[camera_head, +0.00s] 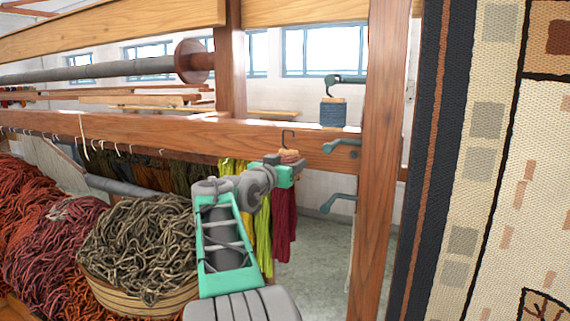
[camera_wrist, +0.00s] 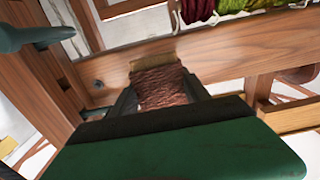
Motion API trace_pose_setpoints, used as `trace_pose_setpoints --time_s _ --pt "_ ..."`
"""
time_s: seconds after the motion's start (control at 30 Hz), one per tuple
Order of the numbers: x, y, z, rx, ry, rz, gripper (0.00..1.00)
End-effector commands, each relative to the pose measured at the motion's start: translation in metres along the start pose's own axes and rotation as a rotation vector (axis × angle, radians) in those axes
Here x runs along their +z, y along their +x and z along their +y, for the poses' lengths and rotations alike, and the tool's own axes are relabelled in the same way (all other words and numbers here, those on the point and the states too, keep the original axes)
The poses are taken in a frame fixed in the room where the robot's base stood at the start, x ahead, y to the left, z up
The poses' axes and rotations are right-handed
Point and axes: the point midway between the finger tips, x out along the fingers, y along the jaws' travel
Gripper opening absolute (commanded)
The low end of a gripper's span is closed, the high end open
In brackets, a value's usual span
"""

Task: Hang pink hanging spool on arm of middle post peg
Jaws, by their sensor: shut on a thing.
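The pink spool (camera_head: 289,157) is held upright in my gripper (camera_head: 283,167), with its dark wire hook (camera_head: 288,138) sticking up above it. In the wrist view the spool (camera_wrist: 160,86) shows reddish-pink thread and a pale wooden end between the two fingers of my gripper (camera_wrist: 160,93); its hook is not clear there. The middle post peg (camera_head: 342,147) is a grey-green arm on the wooden post (camera_head: 380,170), right of the spool and apart from it. A grey-green peg (camera_wrist: 35,38) also shows at upper left in the wrist view; I cannot tell which.
A blue spool (camera_head: 333,112) hangs from the upper peg (camera_head: 345,79). A lower peg (camera_head: 338,203) is free. A wooden crossbeam (camera_head: 180,133) runs behind the spool. A basket of wool (camera_head: 140,250) stands at left; a patterned rug (camera_head: 500,180) hangs at right.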

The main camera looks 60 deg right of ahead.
Motion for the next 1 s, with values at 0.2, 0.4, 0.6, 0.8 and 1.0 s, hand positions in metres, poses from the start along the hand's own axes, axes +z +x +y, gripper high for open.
trace_pose_setpoints --time_s 0.2,0.4,0.6,0.8,1.0 --pt "0.001 0.0 0.021 0.002 0.0 0.0 0.13" --pt "0.0 0.0 0.041 0.002 0.0 0.001 0.13" --pt "0.0 0.0 0.059 0.002 0.0 0.001 0.13" --pt "0.0 0.0 0.078 0.002 0.0 0.0 0.13" --pt "-0.001 0.0 0.096 0.003 -0.001 -0.001 0.13"
